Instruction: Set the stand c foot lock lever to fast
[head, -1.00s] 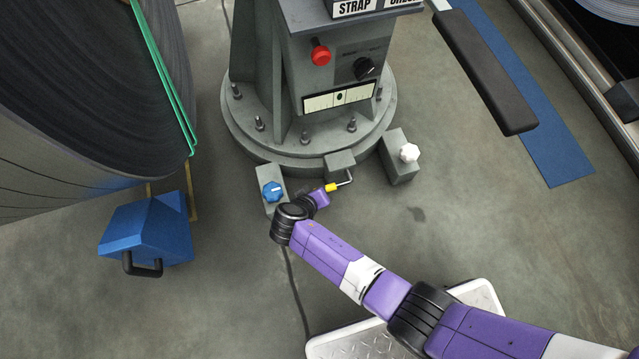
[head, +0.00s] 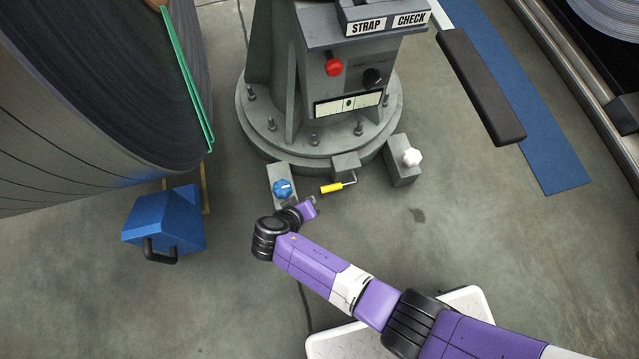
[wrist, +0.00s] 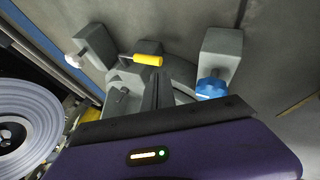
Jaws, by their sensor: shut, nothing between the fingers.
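The foot lock lever is a bent metal rod with a yellow grip (head: 331,188), coming from a small grey block (head: 346,166) at the foot of the stand. Its grip points left in the head view. The yellow grip also shows in the wrist view (wrist: 148,60), just beyond the fingers. My gripper (head: 313,203) is shut and empty, to the lower left of the grip, with a small gap between them in the head view. I cannot read any fast marking on the lever.
A blue knob (head: 283,189) on a grey block stands left of the lever, close to my gripper. A white knob (head: 412,157) is on a block to the right. A blue box (head: 165,223) and large coil (head: 95,95) are at left.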

